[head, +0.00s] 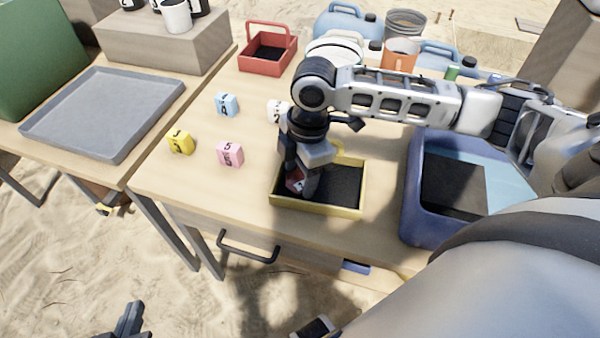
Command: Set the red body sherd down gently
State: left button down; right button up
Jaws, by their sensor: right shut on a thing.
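My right gripper (304,190) points down into the left part of a small yellow-rimmed tray (355,205) with a dark lining. It is shut on the red body sherd (294,181), which shows as a small reddish patch between the fingers at the tray's left end. The fingers hide much of the sherd, and I cannot tell whether it touches the lining. My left gripper (128,321) shows only as dark parts at the bottom edge, away from the table; its jaw opening is unclear.
Numbered cubes stand left of the tray: yellow (180,142), pink (230,153), blue (227,104) and white (276,112). A blue basin (428,235) stands close on the right. A red carrier (266,48) stands behind. A grey tray (70,140) lies on the left table.

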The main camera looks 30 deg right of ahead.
pick_arm(q)
jog(key=shift+s, duration=0.1)
pick_arm(e)
jog(key=shift+f, duration=0.15)
jog(key=o, duration=0.7)
jog(key=shift+r, duration=0.2)
pick_arm(q)
jog(key=r+p, duration=0.1)
jog(key=p, duration=0.2)
pick_arm(e)
notch_tip(320, 180, up, 12)
jog(key=d, duration=0.1)
jog(key=shift+d, duration=0.2)
jog(key=shift+f, duration=0.15)
